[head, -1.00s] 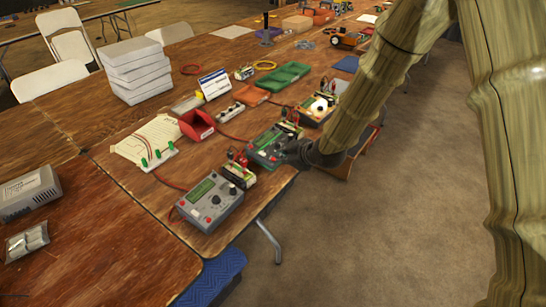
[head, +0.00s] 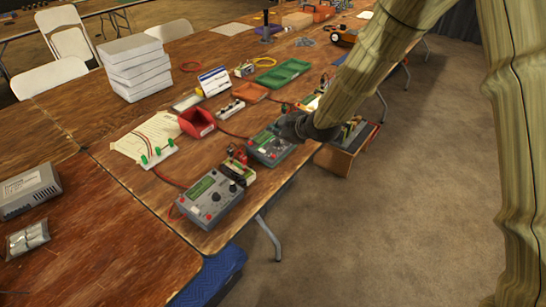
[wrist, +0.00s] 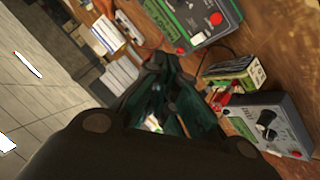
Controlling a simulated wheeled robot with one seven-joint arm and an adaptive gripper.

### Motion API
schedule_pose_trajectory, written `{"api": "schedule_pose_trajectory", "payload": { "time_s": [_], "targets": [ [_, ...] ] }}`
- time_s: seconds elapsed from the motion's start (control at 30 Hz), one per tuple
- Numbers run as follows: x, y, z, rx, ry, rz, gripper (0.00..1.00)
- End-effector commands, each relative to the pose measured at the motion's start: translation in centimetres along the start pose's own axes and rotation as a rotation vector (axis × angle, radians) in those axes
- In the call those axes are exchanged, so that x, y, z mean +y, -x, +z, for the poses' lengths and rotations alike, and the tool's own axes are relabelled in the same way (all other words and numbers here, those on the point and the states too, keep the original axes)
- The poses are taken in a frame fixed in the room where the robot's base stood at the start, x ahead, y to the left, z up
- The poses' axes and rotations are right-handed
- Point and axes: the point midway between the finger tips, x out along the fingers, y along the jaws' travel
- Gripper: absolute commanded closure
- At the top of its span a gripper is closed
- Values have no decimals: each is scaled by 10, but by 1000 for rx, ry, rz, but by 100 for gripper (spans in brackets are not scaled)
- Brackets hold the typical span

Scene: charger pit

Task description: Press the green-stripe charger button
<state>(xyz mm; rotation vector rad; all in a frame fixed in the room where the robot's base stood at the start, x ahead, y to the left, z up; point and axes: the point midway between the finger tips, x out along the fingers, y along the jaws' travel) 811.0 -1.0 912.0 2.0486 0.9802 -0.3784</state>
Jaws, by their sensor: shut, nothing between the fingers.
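A charger with a green border (head: 268,150) lies on the wooden table near its front edge, the middle one of the row. It also shows at the top of the wrist view (wrist: 180,22), with a red button (wrist: 215,18) and a white button (wrist: 197,37) on its face. My gripper (head: 281,126) is shut and empty, at the far right corner of this charger in the head view, and covers part of it. Its dark fingers (wrist: 158,68) show below the charger in the wrist view. I cannot tell whether they touch anything.
A grey charger (head: 210,200) stands nearer, with a battery pack (head: 238,170) beside it. A further charger (head: 308,103) is mostly hidden behind my arm. Open floor is at right.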

Motion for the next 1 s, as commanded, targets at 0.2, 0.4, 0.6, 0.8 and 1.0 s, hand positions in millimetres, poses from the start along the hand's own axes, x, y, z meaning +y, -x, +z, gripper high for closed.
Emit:
{"api": "schedule_pose_trajectory", "payload": {
  "time_s": [0.2,0.4,0.6,0.8,1.0],
  "targets": [
    [-13,-17,13,0,0,-1,100],
    [-25,-32,25,0,0,-1,100],
    [-35,-47,35,-1,0,-1,100],
    [-40,-55,40,-1,0,-1,100],
    [-41,-56,40,0,0,0,100]
  ]
}}
